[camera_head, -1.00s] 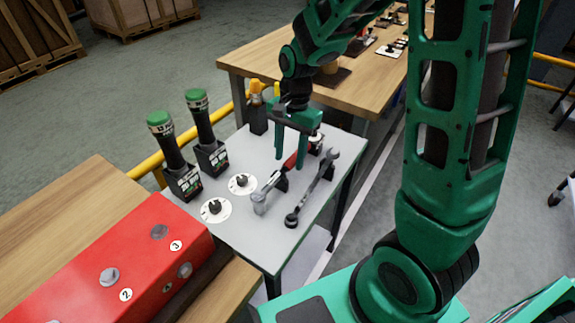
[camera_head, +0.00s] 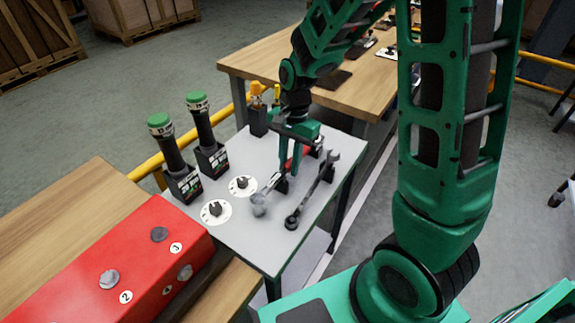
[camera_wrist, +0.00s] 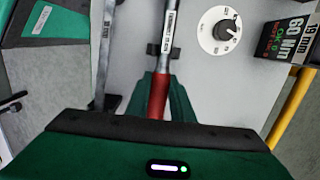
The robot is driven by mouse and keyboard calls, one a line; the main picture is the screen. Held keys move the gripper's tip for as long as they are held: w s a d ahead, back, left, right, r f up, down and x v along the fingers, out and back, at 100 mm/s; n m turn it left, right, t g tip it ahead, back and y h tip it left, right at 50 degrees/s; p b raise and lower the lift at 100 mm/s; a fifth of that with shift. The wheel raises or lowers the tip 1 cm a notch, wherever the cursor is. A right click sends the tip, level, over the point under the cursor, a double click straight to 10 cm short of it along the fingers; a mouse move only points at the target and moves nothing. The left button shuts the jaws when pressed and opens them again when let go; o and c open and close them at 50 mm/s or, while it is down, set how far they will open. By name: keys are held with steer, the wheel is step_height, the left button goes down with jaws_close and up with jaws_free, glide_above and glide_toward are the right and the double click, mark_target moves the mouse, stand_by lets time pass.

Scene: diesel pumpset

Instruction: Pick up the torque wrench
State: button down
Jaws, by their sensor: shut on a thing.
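The torque wrench has a silver shaft and a red handle. It lies along the small grey table in the head view (camera_head: 271,185), with its blurred round head toward the front. In the wrist view its labelled shaft (camera_wrist: 168,35) runs up the picture, and a dark holder stands under it. My gripper (camera_head: 289,170) is down over the wrench from above. In the wrist view the green fingers (camera_wrist: 163,88) stand on both sides of the red handle, shut on it. Part of the handle is hidden by my gripper in the head view.
A dark open-ended spanner (camera_head: 313,190) lies close to the right, on holders. Left are two white discs with dark knobs (camera_head: 215,211) (camera_head: 242,185) and two green-capped tools in black stands (camera_head: 184,186) (camera_head: 212,159). A red block (camera_head: 130,260) is at front left.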

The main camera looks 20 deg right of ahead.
mark_target(289, 162)
step_height(289, 162, up, 10)
stand_by(0.5)
